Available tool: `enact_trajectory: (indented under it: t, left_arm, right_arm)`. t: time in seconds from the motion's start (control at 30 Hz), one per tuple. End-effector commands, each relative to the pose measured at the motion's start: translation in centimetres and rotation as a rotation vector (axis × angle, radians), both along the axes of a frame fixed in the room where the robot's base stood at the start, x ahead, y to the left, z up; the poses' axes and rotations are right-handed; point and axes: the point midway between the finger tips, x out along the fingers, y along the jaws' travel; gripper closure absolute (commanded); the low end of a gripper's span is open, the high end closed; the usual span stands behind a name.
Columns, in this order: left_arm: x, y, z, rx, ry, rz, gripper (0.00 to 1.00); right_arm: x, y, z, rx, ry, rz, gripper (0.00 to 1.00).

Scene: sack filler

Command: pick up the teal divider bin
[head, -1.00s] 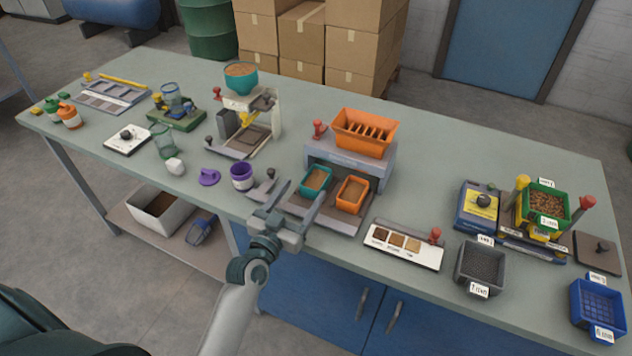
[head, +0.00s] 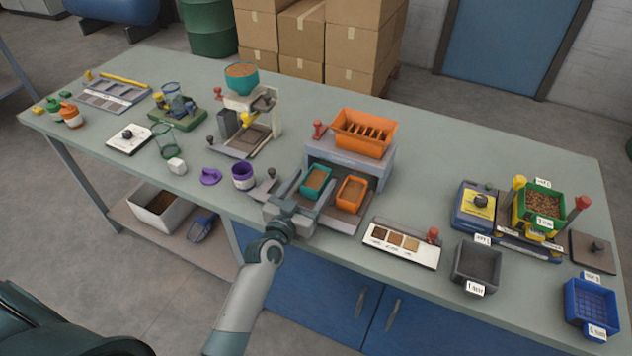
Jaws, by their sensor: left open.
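The teal divider bin (head: 316,182) holds brown material and sits on the grey tray of the divider, left of the orange bin (head: 351,194). My left gripper (head: 303,203) is open at the near end of the teal bin, low over the tray's front edge. Its fingers reach toward the bin, and its body hides part of the tray's front left. I cannot tell whether a finger touches the bin. My right gripper is not in view.
The grey divider (head: 349,163) with its orange slotted hopper (head: 364,132) stands behind the bins. A purple cup (head: 243,176) and a purple lid (head: 210,177) lie to the left. A sample card (head: 401,243) lies to the right.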

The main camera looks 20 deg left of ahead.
Motion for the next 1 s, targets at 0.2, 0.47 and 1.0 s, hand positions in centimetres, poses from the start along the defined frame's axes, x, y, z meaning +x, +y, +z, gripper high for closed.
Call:
enact_trajectory:
  t: [0.2, 0.47, 1.0]
  left_arm:
    - [-0.03, 0.01, -0.02, 0.000, 0.000, 0.000, 0.33]
    - [-0.04, 0.02, -0.02, 0.000, 0.000, 0.000, 0.59]
    - [-0.03, 0.02, 0.49, -0.001, -0.001, 0.000, 0.77]
  right_arm:
    - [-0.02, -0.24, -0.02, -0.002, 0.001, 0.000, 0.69]
    - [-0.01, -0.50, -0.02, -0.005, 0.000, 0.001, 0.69]
    - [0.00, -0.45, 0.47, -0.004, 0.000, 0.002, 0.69]
